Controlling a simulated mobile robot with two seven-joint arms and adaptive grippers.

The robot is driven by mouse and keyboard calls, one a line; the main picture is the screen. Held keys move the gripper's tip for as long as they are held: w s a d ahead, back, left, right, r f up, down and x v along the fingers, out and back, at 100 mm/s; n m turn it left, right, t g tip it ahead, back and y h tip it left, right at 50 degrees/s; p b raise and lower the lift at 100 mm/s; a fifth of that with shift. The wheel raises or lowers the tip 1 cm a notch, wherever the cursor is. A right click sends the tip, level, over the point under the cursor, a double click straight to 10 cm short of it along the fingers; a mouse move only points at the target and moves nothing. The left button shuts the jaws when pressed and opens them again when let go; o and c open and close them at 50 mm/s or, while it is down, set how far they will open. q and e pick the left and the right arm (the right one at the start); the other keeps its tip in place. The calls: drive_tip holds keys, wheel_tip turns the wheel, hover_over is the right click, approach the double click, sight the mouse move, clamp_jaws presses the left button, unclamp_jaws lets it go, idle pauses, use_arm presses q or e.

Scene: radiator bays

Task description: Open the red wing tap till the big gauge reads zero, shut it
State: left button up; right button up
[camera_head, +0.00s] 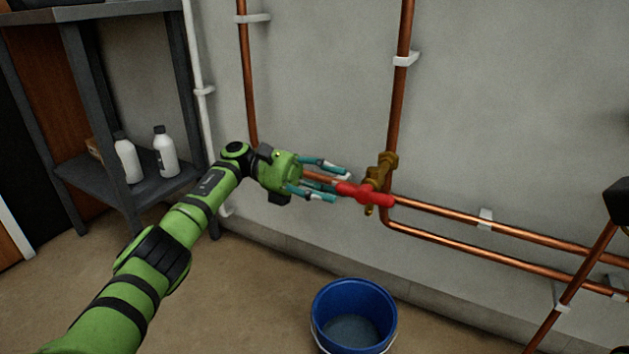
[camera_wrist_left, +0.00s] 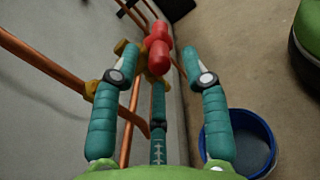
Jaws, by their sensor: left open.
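The red wing tap (camera_head: 366,193) sits on a brass valve body (camera_head: 381,168) on the copper pipe against the wall. In the left wrist view the red wings (camera_wrist_left: 158,50) show just beyond the fingertips. My left gripper (camera_head: 339,184) is open, with its teal fingers pointing at the tap from the left. The near wing end lies close to the fingertips; whether they touch I cannot tell. No gauge face can be made out in either view. My right gripper is not in view.
A blue bucket (camera_head: 318,328) stands on the floor below and slightly left of the tap. Copper pipes (camera_head: 455,214) run right along the wall. A dark shelf (camera_head: 95,190) with two white bottles stands at left. A dark object (camera_head: 619,202) is cut off at the right edge.

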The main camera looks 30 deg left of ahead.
use_arm(q)
drive_tip(key=a, duration=0.4)
drive_tip(key=shift+w+a+f, duration=0.1)
drive_tip(key=shift+w+a, duration=0.1)
drive_tip(key=shift+s+a, duration=0.1)
drive_tip(key=shift+a, duration=0.4)
